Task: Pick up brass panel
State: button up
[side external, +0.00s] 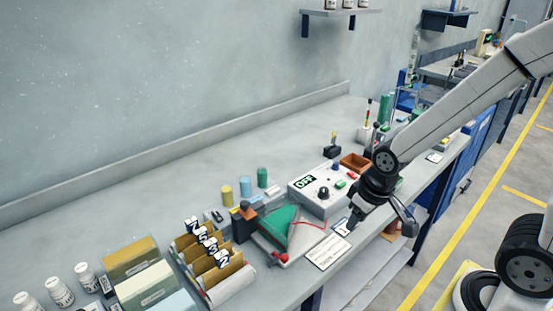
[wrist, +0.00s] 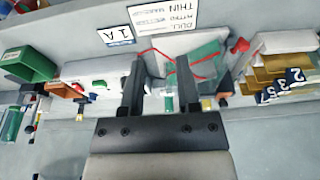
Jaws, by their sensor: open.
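Several brass-coloured panels (side external: 230,272) stand in a slotted rack with number tags 7, 5, 3 and 2 in the side external view. They show at the right edge of the wrist view (wrist: 268,75). I cannot tell which one is the task's panel. My gripper (side external: 347,226) is open and empty, above the bench's front edge, to the right of the rack. In the wrist view, its two dark fingers (wrist: 160,63) point toward a tray with green and grey pieces and red cord (wrist: 206,50), apart from the panels.
A control box marked OFF (side external: 318,188) stands behind my gripper. White label cards (side external: 328,251) lie at the front edge. Gold and pale boxes (side external: 131,259) and white bottles (side external: 58,291) are at the left. Coloured cylinders (side external: 245,187) stand behind. The bench's back strip is clear.

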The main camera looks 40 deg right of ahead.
jog(key=w+a+m, duration=0.3)
jog(key=w+m, duration=0.1)
jog(key=w, duration=0.3)
jog(key=m+g+y, duration=0.3)
jog(key=m+y, duration=0.2)
jog(key=m, duration=0.9)
send_near(200, 241)
jog(key=x, duration=0.3)
jog(key=shift+w, duration=0.35)
jog(key=shift+a+f+h, duration=0.15)
jog(key=shift+a+f, duration=0.05)
jog(key=shift+f, duration=0.45)
jog(key=shift+a+f+h, duration=0.15)
jog(key=shift+a+f, duration=0.1)
jog(key=shift+f, duration=0.35)
jog(key=shift+x, duration=2.6)
